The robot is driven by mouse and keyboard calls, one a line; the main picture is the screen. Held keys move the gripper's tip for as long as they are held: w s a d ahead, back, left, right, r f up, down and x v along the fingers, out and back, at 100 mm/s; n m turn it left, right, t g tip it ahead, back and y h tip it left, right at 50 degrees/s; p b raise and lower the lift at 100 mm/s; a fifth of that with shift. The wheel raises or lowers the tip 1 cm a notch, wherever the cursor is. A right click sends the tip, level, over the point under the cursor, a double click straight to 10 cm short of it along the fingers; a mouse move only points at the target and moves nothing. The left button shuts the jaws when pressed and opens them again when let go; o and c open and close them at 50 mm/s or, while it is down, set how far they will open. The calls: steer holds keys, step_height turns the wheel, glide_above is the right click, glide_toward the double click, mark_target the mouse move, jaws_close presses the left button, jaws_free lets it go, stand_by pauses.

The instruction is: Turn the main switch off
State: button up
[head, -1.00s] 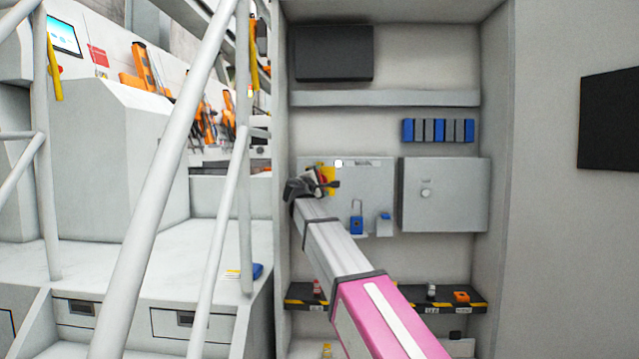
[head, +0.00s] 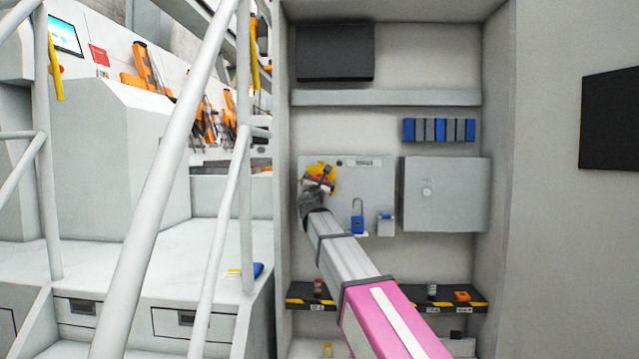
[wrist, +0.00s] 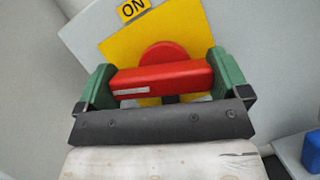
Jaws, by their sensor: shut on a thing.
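The main switch is a red rotary handle (wrist: 162,80) on a yellow plate (wrist: 190,32), fixed to a grey panel (head: 375,185). A yellow "ON" label (wrist: 134,9) sits above the plate in the wrist view. My gripper (wrist: 160,85) has its two green fingers on either side of the red handle and is shut on it. The handle lies crosswise between the fingers, and the plate appears tilted in this view. In the head view my gripper (head: 318,184) is in front of the yellow plate and hides much of the switch.
A blue padlock (head: 357,223) and a small blue-and-white item (head: 385,224) are low on the panel. A grey box (head: 444,194) is to the right. A dark shelf (head: 400,297) with small items is below. White railings (head: 165,170) stand at the left.

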steer(key=shift+f+n+y, duration=0.1)
steer(key=shift+n+y, duration=1)
steer(key=shift+n, duration=1.4)
steer(key=shift+n+t+y, duration=0.3)
steer(key=shift+n+y, duration=0.1)
steer(key=o, duration=0.9)
steer(key=shift+s, duration=0.1)
steer(key=v, duration=1)
steer(key=shift+s+f, duration=0.15)
steer(key=shift+s, duration=0.2)
